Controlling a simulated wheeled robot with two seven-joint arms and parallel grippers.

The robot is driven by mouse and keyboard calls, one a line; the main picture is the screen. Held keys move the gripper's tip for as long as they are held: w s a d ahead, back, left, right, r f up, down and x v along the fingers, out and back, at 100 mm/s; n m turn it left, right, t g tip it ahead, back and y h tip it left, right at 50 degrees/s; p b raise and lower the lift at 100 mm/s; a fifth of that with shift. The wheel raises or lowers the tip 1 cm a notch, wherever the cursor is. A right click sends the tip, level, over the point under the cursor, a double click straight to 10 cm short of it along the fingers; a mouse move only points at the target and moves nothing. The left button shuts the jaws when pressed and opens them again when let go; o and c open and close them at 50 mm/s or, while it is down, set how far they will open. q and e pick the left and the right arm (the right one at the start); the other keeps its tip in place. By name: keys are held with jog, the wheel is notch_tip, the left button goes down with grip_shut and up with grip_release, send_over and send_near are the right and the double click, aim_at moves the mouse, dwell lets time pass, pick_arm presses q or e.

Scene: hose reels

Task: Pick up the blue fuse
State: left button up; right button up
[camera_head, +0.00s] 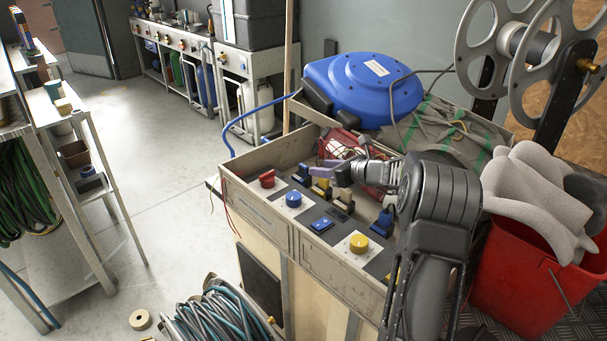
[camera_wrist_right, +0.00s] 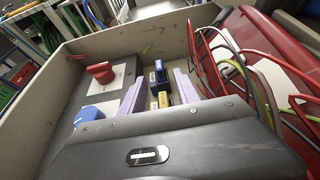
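A blue fuse (camera_head: 302,173) in a dark holder stands on the panel of the control box, towards its back. In the right wrist view a blue fuse (camera_wrist_right: 158,73) shows between and beyond my fingertips, with yellow pieces (camera_wrist_right: 163,100) nearer. Another blue piece (camera_head: 322,225) lies near the front of the panel, and one more blue fuse (camera_head: 383,222) stands at the right. My right gripper (camera_head: 326,168) is over the back of the panel. Its two pale purple fingers (camera_wrist_right: 160,90) are apart, with nothing visibly gripped. My left gripper is not in view.
The box has raised walls (camera_head: 262,205). Close to the gripper are a red knob (camera_head: 267,178), a blue button (camera_head: 293,199), a yellow button (camera_head: 358,243) and loose wires (camera_wrist_right: 240,75). A blue hose reel (camera_head: 365,85) stands behind; a red bucket (camera_head: 520,275) stands right.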

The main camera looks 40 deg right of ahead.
aim_at(307, 167)
jog(key=shift+x, duration=1.15)
jog(key=shift+x, duration=2.65)
grip_shut()
